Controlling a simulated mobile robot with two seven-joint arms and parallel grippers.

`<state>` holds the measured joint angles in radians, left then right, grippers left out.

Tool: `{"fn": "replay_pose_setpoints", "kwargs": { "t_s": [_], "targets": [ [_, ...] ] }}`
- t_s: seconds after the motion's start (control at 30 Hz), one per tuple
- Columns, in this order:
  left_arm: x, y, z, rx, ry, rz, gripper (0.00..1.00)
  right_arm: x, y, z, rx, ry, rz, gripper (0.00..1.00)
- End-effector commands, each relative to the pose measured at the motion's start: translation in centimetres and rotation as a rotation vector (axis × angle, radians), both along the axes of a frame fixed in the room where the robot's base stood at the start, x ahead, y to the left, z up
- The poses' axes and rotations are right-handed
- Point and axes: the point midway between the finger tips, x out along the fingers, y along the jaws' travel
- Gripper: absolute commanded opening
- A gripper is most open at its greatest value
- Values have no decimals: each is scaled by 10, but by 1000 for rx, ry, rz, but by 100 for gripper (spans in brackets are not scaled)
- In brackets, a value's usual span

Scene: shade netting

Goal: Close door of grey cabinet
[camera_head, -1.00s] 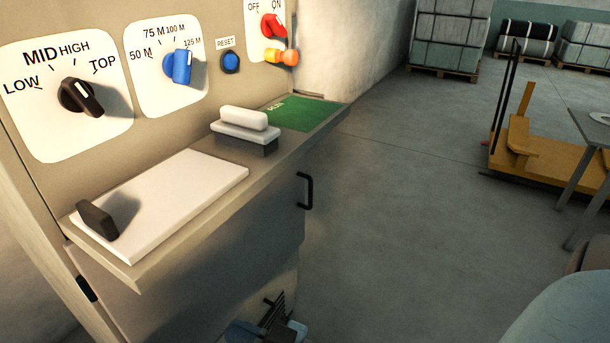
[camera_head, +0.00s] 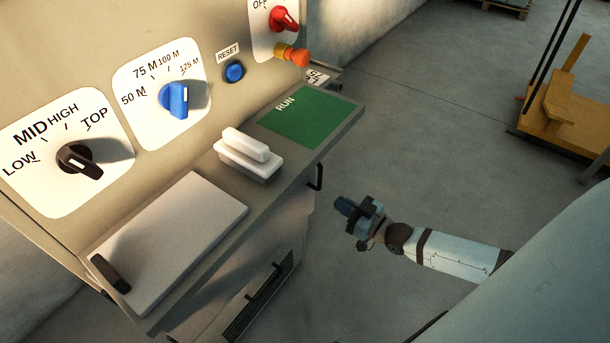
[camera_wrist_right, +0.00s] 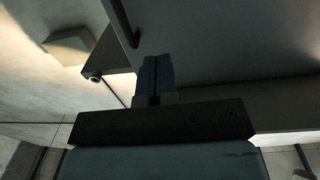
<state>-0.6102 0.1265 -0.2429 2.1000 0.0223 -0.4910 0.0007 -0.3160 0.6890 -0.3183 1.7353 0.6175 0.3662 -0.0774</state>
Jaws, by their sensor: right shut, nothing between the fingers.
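The grey cabinet (camera_head: 285,236) has a front door below a jutting shelf, with a black bar handle (camera_head: 319,177) near its right edge. I see the front at a steep angle, so I cannot tell how far the door stands open. My right gripper (camera_head: 344,206) is just right of the handle, apart from it, with its fingers shut and empty. In the right wrist view the shut fingers (camera_wrist_right: 157,74) point at a grey panel, and a dark handle (camera_wrist_right: 122,22) shows up and left of them. My left gripper is out of view.
The shelf (camera_head: 150,312) carries a white plate, a white-handled block (camera_head: 246,152) and a green RUN plate (camera_head: 303,115). Knobs and an orange button (camera_head: 293,55) stick out above. A vent (camera_head: 262,298) shows low down. A yellow cart (camera_head: 565,112) stands far right. Floor between is clear.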

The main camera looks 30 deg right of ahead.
Motion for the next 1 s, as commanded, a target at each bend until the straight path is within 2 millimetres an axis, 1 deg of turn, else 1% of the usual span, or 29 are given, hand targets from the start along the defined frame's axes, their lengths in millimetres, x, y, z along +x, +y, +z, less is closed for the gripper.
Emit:
{"fn": "replay_pose_setpoints", "kwargs": {
  "t_s": [0.03, 0.3, 0.5, 0.6, 0.7, 0.8, 1.0],
  "targets": [
    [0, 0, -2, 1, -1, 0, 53, 9, 3, 0, 2, -5, 0, 0],
    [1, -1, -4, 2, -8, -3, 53, 64, 24, 0, 3, -5, 1, 0],
    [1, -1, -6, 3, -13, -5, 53, 98, 37, 0, 3, -3, 1, 0],
    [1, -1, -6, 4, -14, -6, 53, 109, 41, 0, 0, -1, 2, 0],
    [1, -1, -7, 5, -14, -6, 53, 115, 43, 0, 1, -1, 1, 0],
    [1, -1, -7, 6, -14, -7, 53, 118, 44, 0, 1, 0, 1, 0],
    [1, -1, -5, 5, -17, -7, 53, 119, 45, 0, 1, 0, 1, 0]
  ]
}}
